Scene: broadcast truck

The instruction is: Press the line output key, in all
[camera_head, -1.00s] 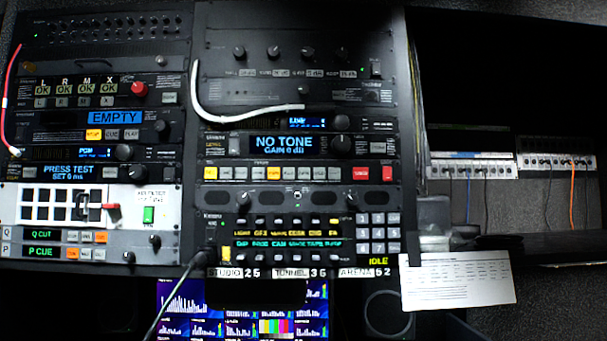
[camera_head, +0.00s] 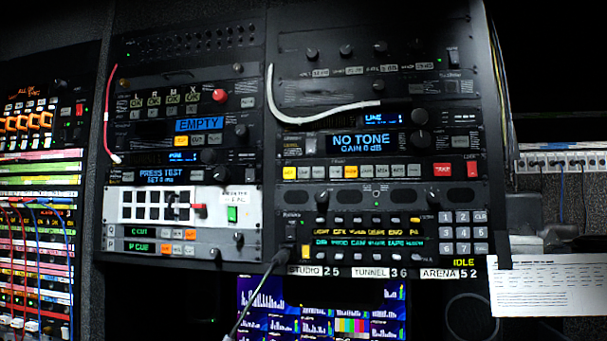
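The right-hand rack holds a unit with a blue display reading "NO TONE GAIN 0 dB" (camera_head: 361,142). Above it a small blue display appears to read "LINE" (camera_head: 382,118). Below is a row of keys (camera_head: 352,172): a lit yellow one (camera_head: 290,173) at left, several pale ones, and red ones (camera_head: 443,169) at right. The key labels are too small to read, so I cannot tell which is the line output key. Neither gripper is in view.
A white cable (camera_head: 325,113) loops across the right rack. The left rack has displays reading "EMPTY" (camera_head: 199,124) and "PRESS TEST" (camera_head: 161,174). A patch bay (camera_head: 38,240) with red and blue cords stands far left. A paper sheet (camera_head: 545,285) hangs at lower right.

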